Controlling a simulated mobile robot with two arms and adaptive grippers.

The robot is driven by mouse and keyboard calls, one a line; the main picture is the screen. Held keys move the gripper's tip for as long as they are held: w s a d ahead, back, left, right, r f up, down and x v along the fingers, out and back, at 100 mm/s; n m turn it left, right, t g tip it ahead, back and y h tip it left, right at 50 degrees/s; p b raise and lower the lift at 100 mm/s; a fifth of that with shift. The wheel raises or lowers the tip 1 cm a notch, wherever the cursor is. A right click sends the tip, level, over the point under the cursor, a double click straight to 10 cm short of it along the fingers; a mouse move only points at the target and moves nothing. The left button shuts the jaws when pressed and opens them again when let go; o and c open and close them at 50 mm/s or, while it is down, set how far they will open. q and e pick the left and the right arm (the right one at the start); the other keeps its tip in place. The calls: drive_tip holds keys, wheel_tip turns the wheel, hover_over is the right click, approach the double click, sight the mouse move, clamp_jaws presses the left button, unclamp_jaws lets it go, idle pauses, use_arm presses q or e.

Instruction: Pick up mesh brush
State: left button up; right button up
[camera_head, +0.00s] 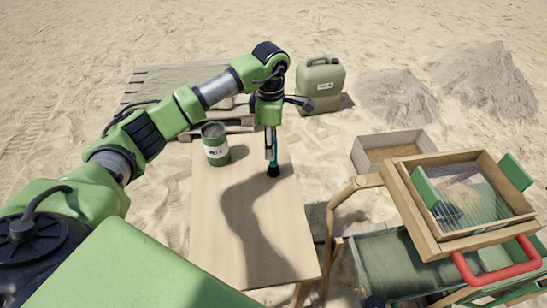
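A brush (274,170) with a teal handle and dark bristles, which I take to be the mesh brush, is upright over the far part of the wooden table (225,235), bristles down. My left gripper (270,152) comes down from above with its fingers at the brush handle and appears shut on it. The fingers hide part of the handle. I cannot tell whether the bristles touch the tabletop. My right gripper is not in view.
A green can (215,150) with a white label stands on the table left of the brush. At right are a framed mesh sieve (410,200) and a wooden box (365,158). A jerrycan (320,78) stands behind. The table's near part is clear.

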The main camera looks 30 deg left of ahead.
sight(273, 170)
use_arm(q)
drive_tip(key=f, duration=0.2)
drive_tip(key=f+p, duration=0.1)
drive_tip(key=f, duration=0.2)
drive_tip(key=shift+d+f+p, duration=0.3)
drive_tip(key=shift+d, duration=0.1)
drive_tip(key=shift+f, duration=0.35)
clamp_jaws()
